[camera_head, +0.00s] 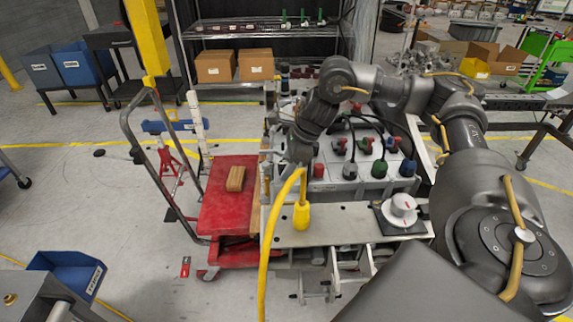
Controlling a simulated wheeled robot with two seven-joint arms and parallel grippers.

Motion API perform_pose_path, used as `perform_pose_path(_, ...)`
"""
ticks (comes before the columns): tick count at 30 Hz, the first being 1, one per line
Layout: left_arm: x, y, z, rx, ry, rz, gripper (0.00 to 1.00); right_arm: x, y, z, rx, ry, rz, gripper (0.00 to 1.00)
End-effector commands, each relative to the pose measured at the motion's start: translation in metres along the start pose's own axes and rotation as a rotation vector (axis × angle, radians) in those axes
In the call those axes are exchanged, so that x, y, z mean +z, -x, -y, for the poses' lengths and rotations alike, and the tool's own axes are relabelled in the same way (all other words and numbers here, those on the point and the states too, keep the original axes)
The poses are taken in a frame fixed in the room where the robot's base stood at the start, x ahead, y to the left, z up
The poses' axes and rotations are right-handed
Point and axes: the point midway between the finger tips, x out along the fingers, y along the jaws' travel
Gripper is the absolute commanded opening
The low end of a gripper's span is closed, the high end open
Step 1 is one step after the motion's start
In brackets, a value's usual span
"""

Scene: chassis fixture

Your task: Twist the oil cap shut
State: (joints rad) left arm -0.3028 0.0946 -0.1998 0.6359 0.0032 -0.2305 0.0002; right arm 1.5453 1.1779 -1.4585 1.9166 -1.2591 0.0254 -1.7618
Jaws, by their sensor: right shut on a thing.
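My right gripper (295,157) points down at the left end of the grey chassis fixture (342,186). The thing between its fingers is hidden by the hand, so I cannot tell what it is. A red cap (319,170) stands just right of it, with a green cap (380,168) and a blue cap (408,168) further right. A white round knob with a red mark (403,205) sits on a black plate at the front right, apart from the gripper. I cannot tell for sure which part is the oil cap. My left gripper is out of view.
A yellow hose (264,265) rises close to my right gripper, near a yellow connector (302,217) on the front plate. A red cart (223,212) with a wooden block (235,178) stands left of the fixture.

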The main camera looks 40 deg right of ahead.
Motion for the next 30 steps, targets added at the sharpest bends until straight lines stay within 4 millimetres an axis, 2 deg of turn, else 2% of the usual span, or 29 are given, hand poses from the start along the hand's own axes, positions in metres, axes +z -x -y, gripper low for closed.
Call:
perform_pose_path(2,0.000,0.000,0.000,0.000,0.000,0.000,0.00,0.000,0.000,0.000,0.000,0.000,0.000,0.16)
perform_pose_path(3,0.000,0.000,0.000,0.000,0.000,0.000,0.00,0.000,0.000,0.000,0.000,0.000,0.000,0.35)
perform_pose_path(10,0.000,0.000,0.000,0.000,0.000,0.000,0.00,0.001,0.000,0.000,-0.001,-0.001,0.001,0.06)
perform_pose_path(14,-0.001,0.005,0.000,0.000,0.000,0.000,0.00,0.001,0.001,-0.001,-0.025,-0.062,-0.006,0.05)
perform_pose_path(21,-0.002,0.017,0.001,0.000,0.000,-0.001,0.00,0.001,0.001,-0.001,-0.109,-0.266,-0.022,0.05)
perform_pose_path(30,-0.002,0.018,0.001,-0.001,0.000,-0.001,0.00,0.000,-0.001,-0.001,-0.134,-0.324,-0.025,0.05)
